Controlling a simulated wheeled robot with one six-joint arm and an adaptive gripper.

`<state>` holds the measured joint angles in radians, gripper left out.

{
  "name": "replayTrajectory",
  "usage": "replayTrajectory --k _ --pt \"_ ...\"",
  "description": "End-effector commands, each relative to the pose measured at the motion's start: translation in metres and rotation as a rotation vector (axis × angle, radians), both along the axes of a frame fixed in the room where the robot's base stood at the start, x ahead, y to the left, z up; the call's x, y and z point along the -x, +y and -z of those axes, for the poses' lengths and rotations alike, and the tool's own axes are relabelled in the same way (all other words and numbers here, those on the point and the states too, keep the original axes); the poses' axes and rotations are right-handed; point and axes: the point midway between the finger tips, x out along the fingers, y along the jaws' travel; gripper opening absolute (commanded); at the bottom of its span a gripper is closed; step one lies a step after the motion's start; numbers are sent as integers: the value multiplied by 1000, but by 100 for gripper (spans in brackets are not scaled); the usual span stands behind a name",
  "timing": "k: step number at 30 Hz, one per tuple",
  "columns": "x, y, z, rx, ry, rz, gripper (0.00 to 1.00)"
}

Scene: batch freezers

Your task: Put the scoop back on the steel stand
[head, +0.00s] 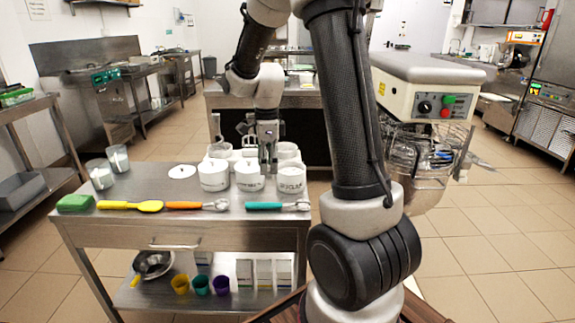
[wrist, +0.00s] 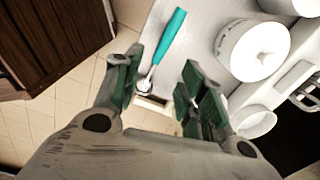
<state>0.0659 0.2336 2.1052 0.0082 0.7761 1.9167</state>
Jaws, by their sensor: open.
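A scoop with a teal handle (head: 264,206) lies at the right front edge of a steel table (head: 146,183). An orange-handled scoop (head: 183,206) lies to its left. In the wrist view the teal scoop (wrist: 168,36) shows beyond my fingers, its metal end pointing into the gap between them. My gripper (head: 268,163) is open with nothing between its fingers. In the head view it overlaps the white tubs; its height above the table is hard to judge. The open fingers show in the wrist view (wrist: 158,68). I cannot make out a separate steel stand.
Lidded white tubs (head: 214,175) stand behind the scoops, close to my gripper. A yellow spatula (head: 130,206), a green sponge (head: 75,203) and clear cups (head: 100,174) are at left. Coloured cups (head: 201,285) sit on the lower shelf. A machine (head: 428,88) stands at right.

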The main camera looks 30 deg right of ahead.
Motion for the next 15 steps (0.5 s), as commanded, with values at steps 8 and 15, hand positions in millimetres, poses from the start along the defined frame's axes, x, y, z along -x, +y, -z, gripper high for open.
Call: replayTrajectory --k 8,15 --pt "101 17 -105 100 -155 -860 41" --pt "195 25 -138 280 -228 -1590 41"
